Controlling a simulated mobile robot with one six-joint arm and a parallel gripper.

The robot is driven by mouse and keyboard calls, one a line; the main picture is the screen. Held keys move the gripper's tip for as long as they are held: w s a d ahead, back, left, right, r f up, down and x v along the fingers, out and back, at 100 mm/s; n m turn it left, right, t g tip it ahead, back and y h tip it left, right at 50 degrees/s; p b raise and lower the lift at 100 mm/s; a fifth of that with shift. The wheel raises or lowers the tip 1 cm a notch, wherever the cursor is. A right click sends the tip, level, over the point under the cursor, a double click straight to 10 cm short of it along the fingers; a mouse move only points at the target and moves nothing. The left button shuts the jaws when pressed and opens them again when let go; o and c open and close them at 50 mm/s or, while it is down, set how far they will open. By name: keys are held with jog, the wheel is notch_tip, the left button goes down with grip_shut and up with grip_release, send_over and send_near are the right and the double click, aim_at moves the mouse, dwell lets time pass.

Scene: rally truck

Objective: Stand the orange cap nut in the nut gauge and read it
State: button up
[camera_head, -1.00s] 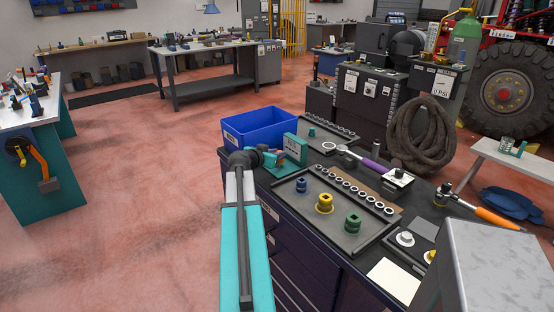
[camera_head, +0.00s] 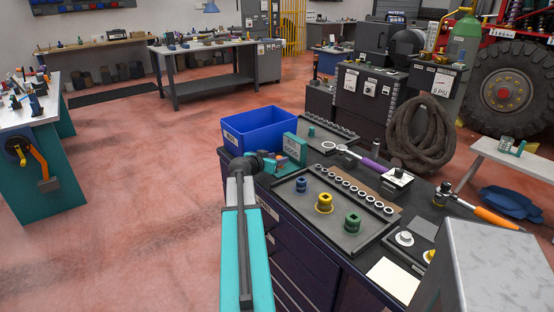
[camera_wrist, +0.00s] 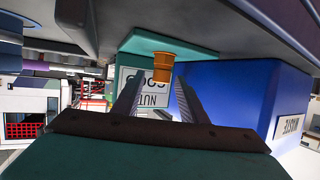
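The orange cap nut (camera_wrist: 163,67) shows in the wrist view, which is upside down. It stands on the teal base of the nut gauge (camera_wrist: 205,50), in front of its white label panel. The gauge also shows in the head view (camera_head: 302,146), beside the blue bin. My gripper (camera_wrist: 160,84) is open, its two fingers apart with gaps either side of the nut. The fingertips are close to the nut and do not appear to touch it. In the head view my wrist hides part of the gauge's front. I cannot make out a reading.
The blue waste bin (camera_head: 261,129) stands close beside the gauge. A dark tray (camera_head: 338,232) with blue, yellow and green sockets and a row of rings lies to the right. A purple-handled tool (camera_head: 370,164) lies behind it. Open floor is at left.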

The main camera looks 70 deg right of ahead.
jog(key=shift+a, duration=0.15)
jog(key=b+v, duration=0.2)
jog(key=v, duration=0.9)
jog(key=shift+w+a+r, duration=0.15)
jog(key=shift+a, duration=0.2)
dwell(0.4)
